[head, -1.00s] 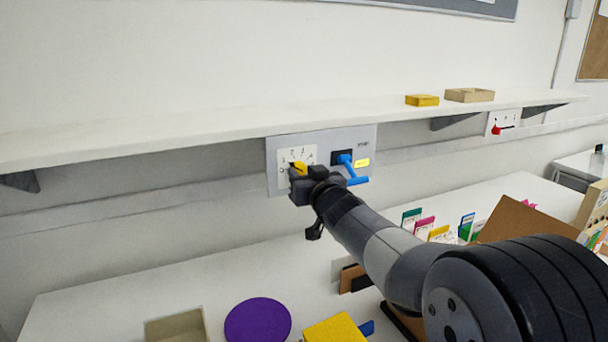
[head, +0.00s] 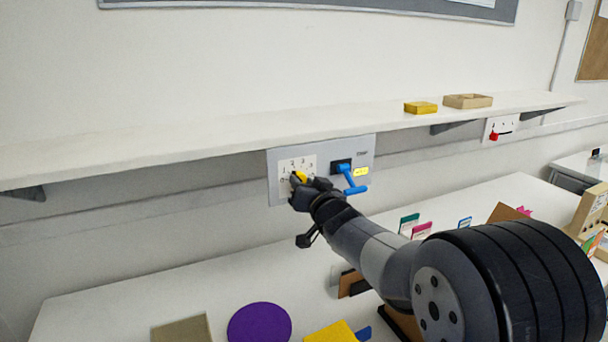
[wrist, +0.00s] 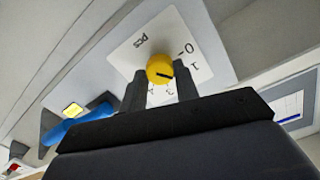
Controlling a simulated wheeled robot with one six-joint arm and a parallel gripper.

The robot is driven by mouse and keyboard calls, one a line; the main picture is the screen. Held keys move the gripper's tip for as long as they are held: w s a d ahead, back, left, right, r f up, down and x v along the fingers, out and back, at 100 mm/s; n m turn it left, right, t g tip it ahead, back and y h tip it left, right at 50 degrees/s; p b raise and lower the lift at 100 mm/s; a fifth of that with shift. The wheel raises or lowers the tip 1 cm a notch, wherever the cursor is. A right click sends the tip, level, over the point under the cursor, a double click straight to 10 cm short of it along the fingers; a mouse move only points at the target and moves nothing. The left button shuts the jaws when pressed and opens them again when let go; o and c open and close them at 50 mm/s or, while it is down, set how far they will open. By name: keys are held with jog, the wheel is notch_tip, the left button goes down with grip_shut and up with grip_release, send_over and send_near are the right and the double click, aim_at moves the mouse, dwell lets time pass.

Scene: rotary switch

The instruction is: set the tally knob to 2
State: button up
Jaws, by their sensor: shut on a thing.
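My gripper (wrist: 161,80) is shut on the knob, one dark finger on each side.
A white shelf (head: 200,143) runs just above. Several items lie on the table below.

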jog(key=shift+r+m+p, duration=0.1)
jog(key=shift+m+p, duration=1.5)
jog(key=shift+m, duration=0.2)
jog(key=o, duration=1)
jog(key=shift+c, duration=0.2)
jog(key=shift+s, duration=0.1)
jog(key=b+v, duration=0.1)
jog(key=v, duration=0.9)
jog(key=shift+s+d, duration=0.2)
jog(key=shift+s, duration=0.1)
